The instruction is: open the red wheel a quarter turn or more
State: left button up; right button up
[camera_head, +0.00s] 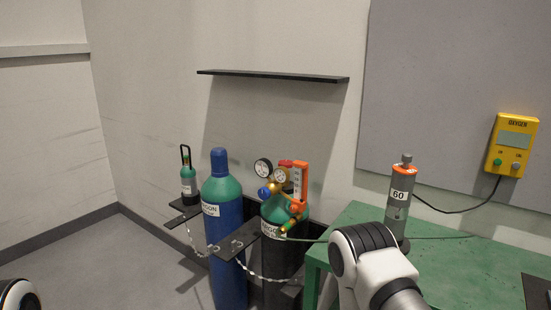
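A red wheel (286,163), small and partly hidden, shows on top of the black cylinder with the green shoulder (272,211). Two round gauges (263,168), an orange upright flow tube (301,182) and a blue knob (264,193) crowd around it. A smaller orange-red knob (297,208) sits lower on the same fittings. How far the wheel is turned cannot be told. Neither gripper shows. A white and black link of my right arm stands at the bottom centre right, apart from the wheel in the picture. A bit of my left arm shows at the bottom left corner.
A blue cylinder (228,250) with a green shoulder stands left of the black one, with chains and black brackets (239,238). A small green bottle (188,181) is further left. The green table (455,265) carries a grey cylinder (400,196). A black shelf (272,75) hangs above.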

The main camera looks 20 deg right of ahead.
aim_at(287, 163)
jog(key=i+j, duration=0.75)
jog(key=i, duration=0.3)
jog(key=z, duration=0.05)
